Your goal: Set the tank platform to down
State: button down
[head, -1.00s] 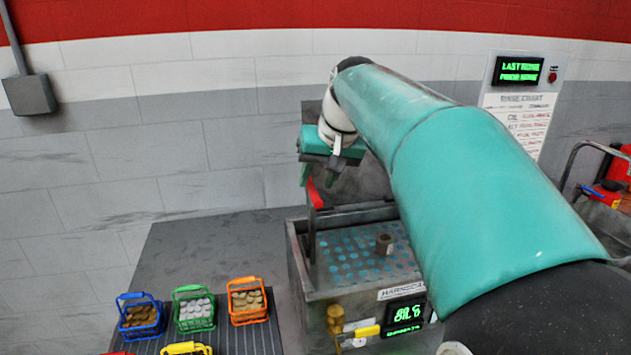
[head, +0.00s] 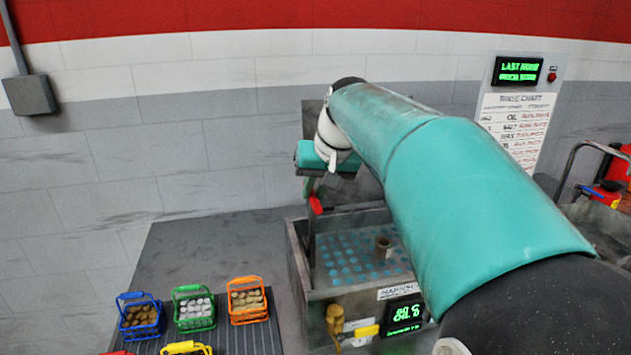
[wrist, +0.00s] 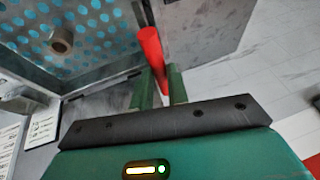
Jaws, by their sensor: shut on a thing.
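The tank (head: 300,262) is an open metal box at the centre of the head view. Its perforated platform (head: 345,262), dotted with blue, lies inside and also shows in the wrist view (wrist: 98,22). A small brown ring-like piece (head: 383,247) sits on the platform. A red lever handle (head: 315,203) is at the tank's back left; in the wrist view the red handle (wrist: 151,50) runs between the green fingers. My gripper (wrist: 160,82) is shut on this handle. The forearm hides part of the tank's right side in the head view.
Blue (head: 139,318), green (head: 194,308) and orange (head: 247,300) baskets of round pieces stand on a ribbed mat at left, with a yellow-handled one in front. A lit display (head: 404,313) and brass valve (head: 335,318) are on the tank's front. A wall chart (head: 515,118) hangs behind.

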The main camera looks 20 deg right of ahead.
aim_at(315, 228)
notch_tip(315, 228, down, 10)
jog(key=shift+r, duration=0.15)
jog(key=c, duration=1.4)
grip_release()
jog(key=shift+o, duration=0.2)
jog(key=v, duration=1.4)
jog(key=s+a+f+n, duration=0.1)
jog(key=s+a+f, duration=0.5)
jog(key=s+f, duration=0.1)
jog(key=s+a+f+n+h, duration=0.1)
jog(key=s+a+f, duration=0.5)
jog(key=s+f, duration=0.2)
jog(key=shift+s+f+n+t, duration=0.15)
jog(key=shift+s+n+t, duration=0.25)
jog(key=shift+s, duration=0.3)
